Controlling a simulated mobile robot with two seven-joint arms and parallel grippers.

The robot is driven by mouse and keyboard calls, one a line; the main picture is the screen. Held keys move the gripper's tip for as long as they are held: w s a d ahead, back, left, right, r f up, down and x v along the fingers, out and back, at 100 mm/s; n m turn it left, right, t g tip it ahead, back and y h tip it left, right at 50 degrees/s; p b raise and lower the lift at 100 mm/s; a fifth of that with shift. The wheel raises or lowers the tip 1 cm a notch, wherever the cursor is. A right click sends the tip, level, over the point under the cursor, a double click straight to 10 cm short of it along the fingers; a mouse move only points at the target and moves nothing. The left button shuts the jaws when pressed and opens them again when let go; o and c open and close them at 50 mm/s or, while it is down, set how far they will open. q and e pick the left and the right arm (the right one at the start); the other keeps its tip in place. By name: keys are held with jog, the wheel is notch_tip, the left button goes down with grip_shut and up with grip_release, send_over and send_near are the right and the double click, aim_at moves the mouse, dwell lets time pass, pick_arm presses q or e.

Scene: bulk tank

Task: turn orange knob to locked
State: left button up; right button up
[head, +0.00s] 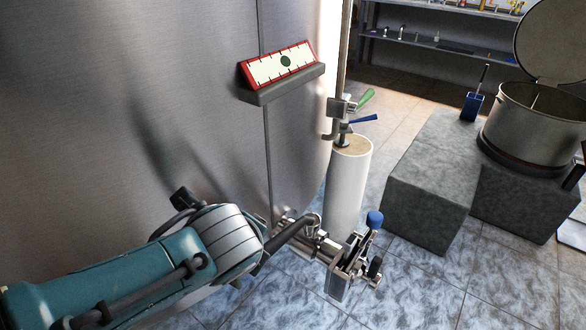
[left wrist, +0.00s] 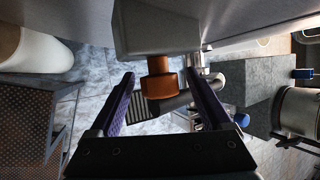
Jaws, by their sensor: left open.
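The orange knob (left wrist: 160,86) shows in the left wrist view, on a short orange stem below a pale grey housing (left wrist: 155,28). My left gripper (left wrist: 160,76) is open, with one dark finger on each side of the knob. A gap shows between the knob and each finger, so it is not gripped. How deep the knob sits between the fingers is hard to tell. No locked marking can be read. In the head view the knob is not visible, and my left gripper is hidden behind my teal arm. My right gripper is in neither view.
The steel tank wall (head: 130,100) stands close on the left, with a red-framed gauge (head: 283,65) on it. A metal valve with a blue-tipped handle (head: 374,220) is just beyond my left wrist. A white cylinder (head: 347,185) and grey blocks (head: 433,180) stand further right.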

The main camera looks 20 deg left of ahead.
pick_arm(q)
jog(key=p+v, duration=0.6)
jog(key=v, duration=0.3)
jog(key=shift+s+r, duration=0.25)
jog(key=shift+r, duration=0.05)
jog(key=s+a+r+n+g+h+p, duration=0.3)
jog(key=s+r+n+p, duration=0.4)
jog(key=s+r+n, duration=1.2)
notch_tip(320, 180, up, 35)
jog(key=w+p, duration=0.1)
jog(key=p, duration=3.5)
jog(key=shift+w, duration=0.2)
